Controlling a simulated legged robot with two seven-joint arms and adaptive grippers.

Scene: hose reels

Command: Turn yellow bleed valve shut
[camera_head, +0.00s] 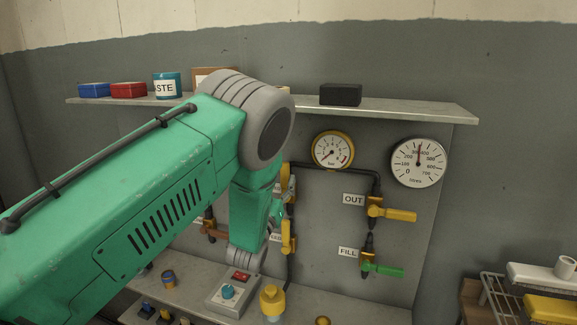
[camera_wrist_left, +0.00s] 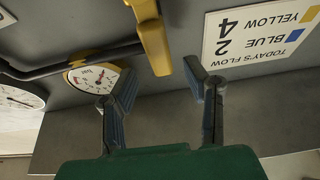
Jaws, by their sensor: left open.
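In the head view a yellow lever handle (camera_head: 287,235) hangs upright on the panel just right of my left arm, with another yellow-orange fitting (camera_head: 287,182) above it. Their labels are mostly covered, so I cannot tell which is the bleed valve. My left gripper (camera_head: 278,209) is largely hidden behind my arm. In the left wrist view my left gripper (camera_wrist_left: 160,72) is open and empty. A yellow handle (camera_wrist_left: 152,38) lies just beyond the fingertips, roughly in line with the gap and apart from them. My right gripper is not in view.
A yellow OUT handle (camera_head: 392,214) and a green FILL handle (camera_head: 383,270) stick out at right. Two gauges (camera_head: 333,150) (camera_head: 419,163) hang above. A control box (camera_head: 232,293) stands on the lower shelf. A flow sign (camera_wrist_left: 262,35) shows upside down in the wrist view.

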